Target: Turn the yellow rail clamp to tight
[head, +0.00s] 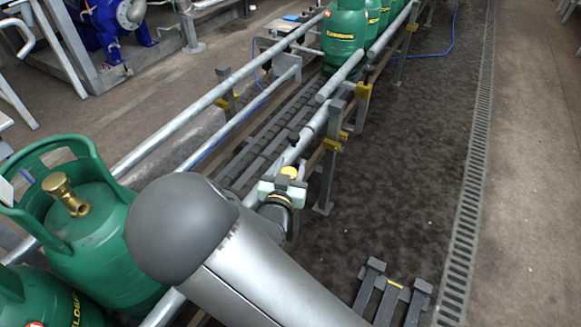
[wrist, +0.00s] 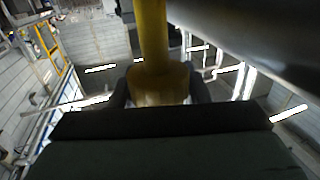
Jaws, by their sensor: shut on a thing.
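The yellow rail clamp shows as a small yellow piece (head: 289,171) on the near guide rail in the head view. In the wrist view its yellow stem and rounded end (wrist: 152,40) fill the upper middle. My gripper (head: 281,189) is at the rail, shut on the clamp's yellow part. In the wrist view the dark fingers of my gripper (wrist: 158,92) lie on both sides of the yellow end. The clamp's tight or loose marking does not show, and my arm hides part of the rail below it.
Green gas cylinders stand on the conveyor at the lower left (head: 95,225) and at the top (head: 344,35). The bare conveyor chain (head: 265,130) lies between them. Other yellow-marked brackets (head: 363,91) hold the rail. A grey slatted frame (head: 392,290) stands at the lower right.

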